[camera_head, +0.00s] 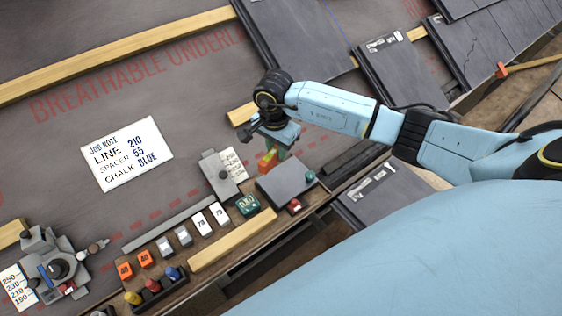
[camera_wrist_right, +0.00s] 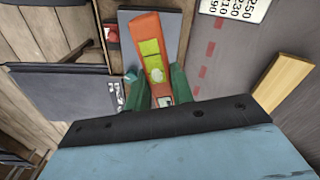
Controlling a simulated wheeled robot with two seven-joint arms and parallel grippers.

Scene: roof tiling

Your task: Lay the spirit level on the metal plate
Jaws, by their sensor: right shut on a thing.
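The spirit level (camera_head: 267,162) is orange with yellow-green windows. My right gripper (camera_head: 274,148) is shut on it; in the wrist view its green fingers (camera_wrist_right: 155,92) sit on both sides of the near end of the level (camera_wrist_right: 150,45). The grey metal plate (camera_head: 287,186) lies on the bench at the roof's lower edge. In the head view the level is at the plate's upper-left edge; in the wrist view it appears in front of the plate (camera_wrist_right: 128,45). It seems held above the plate, but the gap is hard to judge. My left gripper is out of view.
A teal knob (camera_head: 310,176) is at the plate's right corner and a red object (camera_head: 294,205) by its lower edge. A grey block with a number card (camera_head: 222,172) stands left of the plate. A wooden strip (camera_head: 232,240) and several small blocks lie further left.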

